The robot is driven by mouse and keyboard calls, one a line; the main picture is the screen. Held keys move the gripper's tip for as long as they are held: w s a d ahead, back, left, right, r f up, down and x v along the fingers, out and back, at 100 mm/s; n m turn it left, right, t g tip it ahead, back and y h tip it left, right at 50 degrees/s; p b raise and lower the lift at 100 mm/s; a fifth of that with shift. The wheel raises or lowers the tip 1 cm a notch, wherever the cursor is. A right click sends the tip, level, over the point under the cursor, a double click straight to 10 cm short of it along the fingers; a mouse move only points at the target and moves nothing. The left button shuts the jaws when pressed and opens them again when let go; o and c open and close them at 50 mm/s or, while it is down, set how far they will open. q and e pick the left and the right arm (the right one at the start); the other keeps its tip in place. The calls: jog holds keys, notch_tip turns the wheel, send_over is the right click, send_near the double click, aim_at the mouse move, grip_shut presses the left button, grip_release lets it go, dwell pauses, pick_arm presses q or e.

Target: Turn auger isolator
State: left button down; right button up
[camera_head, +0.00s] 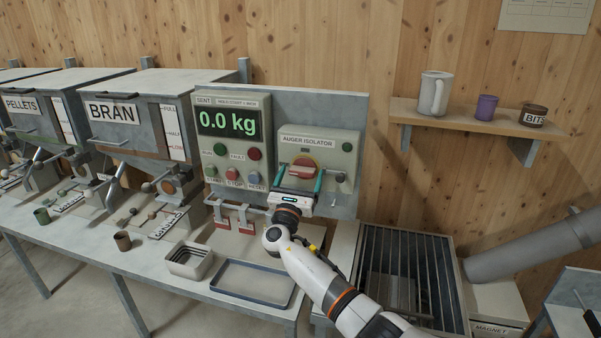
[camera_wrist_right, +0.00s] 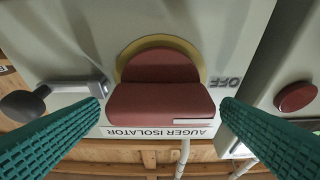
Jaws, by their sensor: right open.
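The auger isolator (camera_head: 318,150) is a grey box on the panel with a red rotary handle (camera_head: 302,170) on a yellow ring. In the right wrist view the red handle (camera_wrist_right: 160,95) fills the middle, with the "OFF" mark beside it and its bar lying crosswise. My right gripper (camera_head: 300,180) is at the handle. Its two green fingers are apart, one on either side of the handle in the right wrist view (camera_wrist_right: 163,108), with gaps between fingers and handle. The left gripper is not in view.
A display (camera_head: 228,123) reading 0.0 kg, with lamps and buttons below, stands left of the isolator. A bench (camera_head: 190,285) below holds a blue-rimmed tray (camera_head: 252,283) and a small bin (camera_head: 188,262). A grate (camera_head: 405,270) lies right of my arm. A shelf (camera_head: 465,120) holds cups.

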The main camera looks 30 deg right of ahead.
jog(key=shift+w+d+r, duration=0.1)
jog(key=shift+w+d, duration=0.1)
jog(key=c, duration=1)
jog(key=shift+b, duration=0.45)
jog(key=m+g+b, duration=0.1)
jog(key=m+b, duration=0.2)
jog(key=b, duration=0.1)
jog(key=f+m+g+h+b, duration=0.1)
jog(key=m+b, duration=0.2)
jog(key=b, duration=0.1)
jog(key=shift+g, duration=0.4)
jog(key=m+g+b, duration=0.1)
jog(key=m+b, duration=0.1)
jog(key=m, duration=0.1)
jog(key=m+g+b, duration=0.1)
jog(key=m+b, duration=0.2)
jog(key=m+g+b, duration=0.2)
jog(key=m, duration=0.1)
jog(key=shift+r+h+b, duration=0.25)
jog(key=shift+h+b, duration=0.05)
jog(key=shift+b, duration=0.1)
jog(key=m+g+b, duration=0.1)
jog(key=m+b, duration=0.1)
jog(key=m, duration=0.1)
jog(key=shift+a+r+m, duration=0.1)
jog(key=shift+m, duration=0.3)
jog(key=shift+r+m+g+y+b, duration=0.1)
jog(key=shift+m+g+y+b, duration=0.45)
jog(key=shift+m, duration=1.15)
jog(key=shift+y, duration=0.45)
